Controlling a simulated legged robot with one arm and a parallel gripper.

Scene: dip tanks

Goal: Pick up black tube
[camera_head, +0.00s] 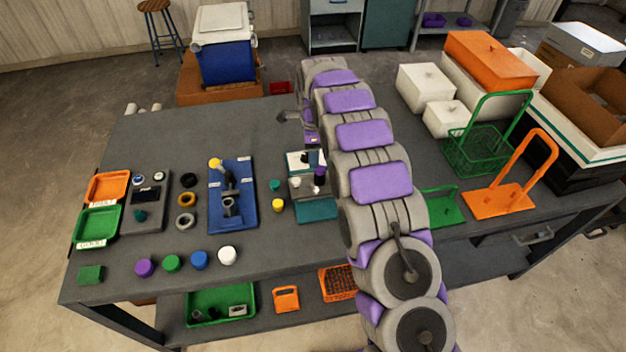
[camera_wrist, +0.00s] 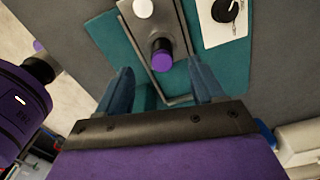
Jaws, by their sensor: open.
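A black tube with a purple top (camera_wrist: 161,54) stands in a grey holder block (camera_wrist: 172,12) on a teal mat (camera_wrist: 116,37) in the wrist view. In the head view the tube (camera_head: 319,174) shows small beside my arm. My gripper (camera_wrist: 159,72) is open and empty, with its two blue fingers on either side of the tube's line. The tube appears between and just beyond the fingertips, touching neither. In the head view the gripper is largely hidden by my arm.
A white cap (camera_wrist: 142,8) stands beside the tube on the block. A white panel with a black knob (camera_wrist: 225,11) lies close on the right.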

